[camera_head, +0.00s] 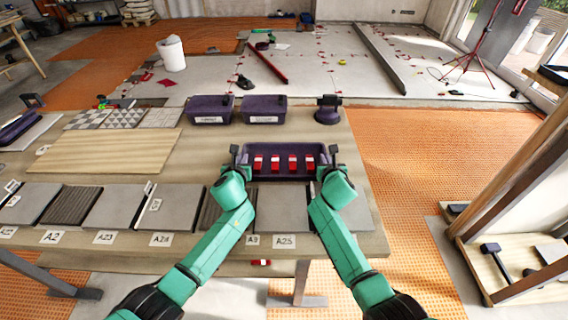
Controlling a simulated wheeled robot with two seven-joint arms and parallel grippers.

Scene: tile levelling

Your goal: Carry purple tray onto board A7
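The purple tray (284,176) holds several red-and-white pieces in a row and is level near the middle of the workbench, behind the tile marked A25. My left gripper (238,158) is at the tray's left end and my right gripper (332,158) is at its right end. The fingers are small and dark against the tray, so I cannot tell whether they are shut on it. I cannot tell whether the tray touches the bench. A bare wooden board (110,150) lies on the left; the small label beside it is unreadable, and I cannot make out A7 anywhere.
Two purple bins (210,109) (264,109) and a dark round tool (328,110) stand at the bench's back. Patterned tiles (122,118) lie behind the wooden board. A front row of tiles carries labels such as A2, A23 and A24. Bare bench lies between the board and tray.

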